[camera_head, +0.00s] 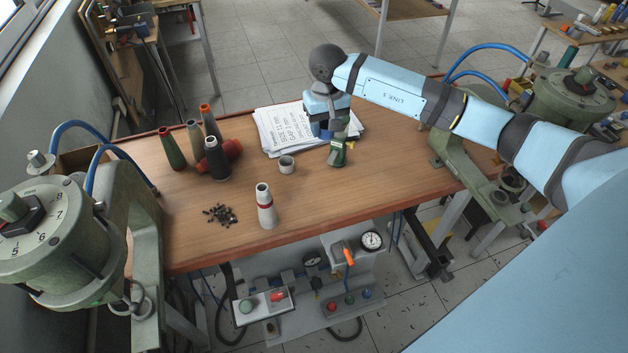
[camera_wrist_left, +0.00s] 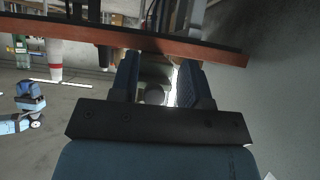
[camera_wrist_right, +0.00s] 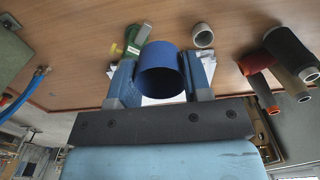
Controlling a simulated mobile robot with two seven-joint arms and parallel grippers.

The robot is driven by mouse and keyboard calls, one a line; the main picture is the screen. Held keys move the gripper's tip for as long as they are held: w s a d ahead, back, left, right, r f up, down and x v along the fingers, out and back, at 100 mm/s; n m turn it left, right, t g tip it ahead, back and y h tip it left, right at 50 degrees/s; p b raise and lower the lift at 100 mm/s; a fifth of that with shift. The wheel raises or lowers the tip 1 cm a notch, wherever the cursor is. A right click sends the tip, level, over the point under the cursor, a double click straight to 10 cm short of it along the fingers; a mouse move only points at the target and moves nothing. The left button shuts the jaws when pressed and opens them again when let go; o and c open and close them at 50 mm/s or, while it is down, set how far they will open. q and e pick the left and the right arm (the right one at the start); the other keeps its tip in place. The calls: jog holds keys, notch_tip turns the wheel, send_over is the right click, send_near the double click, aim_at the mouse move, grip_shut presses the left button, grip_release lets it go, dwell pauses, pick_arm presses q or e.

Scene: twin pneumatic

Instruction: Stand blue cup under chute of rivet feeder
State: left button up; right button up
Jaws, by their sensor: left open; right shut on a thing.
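My right gripper (camera_head: 328,128) is over the back middle of the table, beside the papers. In the right wrist view, my right gripper (camera_wrist_right: 160,85) is shut on the blue cup (camera_wrist_right: 161,72), whose round rim shows between the fingers. In the head view the arm and fingers largely hide the cup. My left gripper (camera_wrist_left: 163,85) is open at the table's edge in its wrist view and is outside the head view. Green machines with blue hoses stand at the left (camera_head: 60,240) and right (camera_head: 568,100) table ends; I cannot tell which is the rivet feeder.
A green object (camera_head: 338,154) stands close to the right gripper, with a grey ring (camera_head: 287,165) left of it. The table's right front (camera_head: 400,180) is clear.

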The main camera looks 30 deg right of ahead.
jog(key=b, duration=0.5)
send_over(324, 187)
notch_tip(324, 187, down, 14)
jog(key=shift+f+b, duration=0.45)
jog(key=shift+f, duration=0.35)
notch_tip(324, 187, down, 4)
jog(key=shift+r+b, duration=0.15)
jog(key=shift+b, duration=0.75)
jog(key=shift+f, duration=0.25)
jog(key=o, duration=0.9)
